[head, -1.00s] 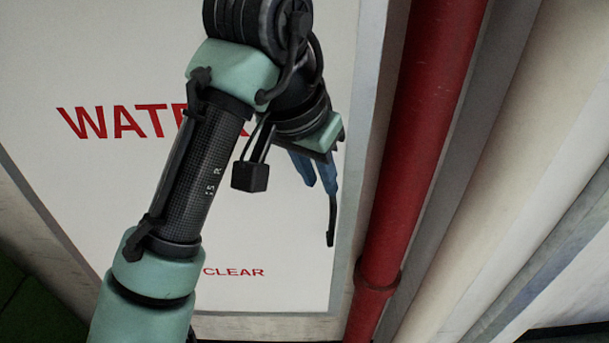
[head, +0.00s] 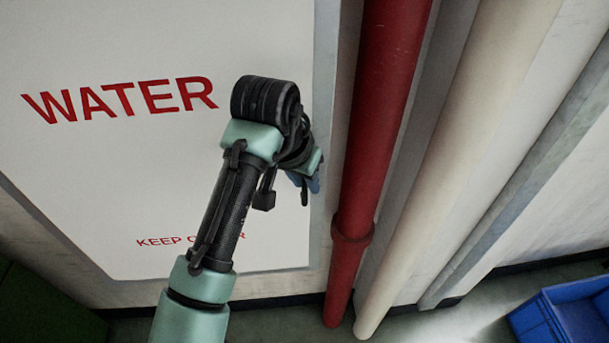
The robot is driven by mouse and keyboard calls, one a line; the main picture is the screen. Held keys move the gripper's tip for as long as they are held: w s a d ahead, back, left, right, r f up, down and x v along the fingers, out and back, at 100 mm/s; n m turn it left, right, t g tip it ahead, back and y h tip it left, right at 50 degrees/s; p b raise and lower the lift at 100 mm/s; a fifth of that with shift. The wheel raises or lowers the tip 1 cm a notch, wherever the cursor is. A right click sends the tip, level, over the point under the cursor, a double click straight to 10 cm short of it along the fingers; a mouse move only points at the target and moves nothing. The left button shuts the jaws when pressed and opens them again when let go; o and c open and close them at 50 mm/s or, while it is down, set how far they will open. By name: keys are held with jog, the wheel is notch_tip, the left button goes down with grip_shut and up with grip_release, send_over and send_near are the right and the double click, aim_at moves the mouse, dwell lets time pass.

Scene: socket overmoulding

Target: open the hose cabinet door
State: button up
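The hose cabinet door (head: 120,165) is a white panel with red "WATER" lettering and "KEEP CLEAR" lower down, partly covered by my arm. It looks closed in its grey frame. My gripper (head: 314,184) is at the door's right edge, beside the frame. Only a bit of its blue fingers shows below the wrist, so I cannot tell whether it is open or shut. The black handle is not visible; whether the gripper touches anything at the edge is hidden.
A red vertical pipe (head: 375,130) stands just right of the cabinet frame. A cream pipe (head: 450,160) runs beside it. A blue crate (head: 560,315) is on the floor at lower right. Floor shows along the bottom.

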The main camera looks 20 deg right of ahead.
grip_shut()
dwell(1.4)
